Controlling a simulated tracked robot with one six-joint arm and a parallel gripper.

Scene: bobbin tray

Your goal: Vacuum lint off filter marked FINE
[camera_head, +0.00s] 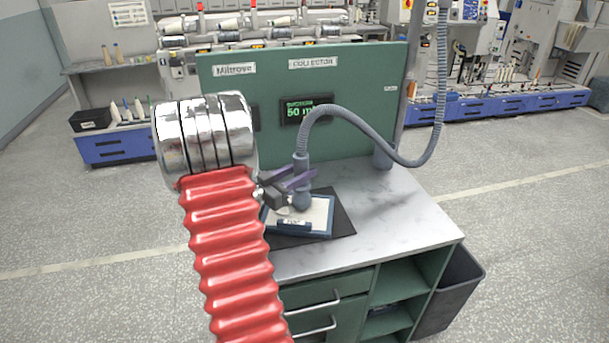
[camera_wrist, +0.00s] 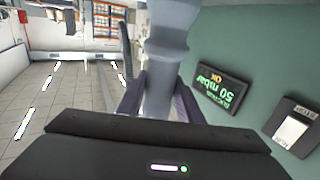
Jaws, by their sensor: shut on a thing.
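My gripper (camera_head: 287,183) is shut on the grey vacuum nozzle (camera_head: 303,170), whose ribbed hose arches up and to the right. In the wrist view the nozzle (camera_wrist: 165,75) stands between the two dark purple fingers. The nozzle's lower end is over the filter (camera_head: 317,212), a pale panel in a blue frame lying on a dark mat (camera_head: 342,216) on the bench. I cannot tell whether the nozzle touches the filter. A small label at the filter's front edge is too small to read surely. Lint cannot be made out. My gripper and arm hide the filter's left part.
The green back panel (camera_head: 350,90) carries a display (camera_head: 306,109) reading 50 mbar, with OK in the wrist view (camera_wrist: 222,88). A switch box (camera_wrist: 292,126) sits beside it. The marble bench top (camera_head: 405,222) is clear at right. A grey bin (camera_head: 450,290) stands beside the bench.

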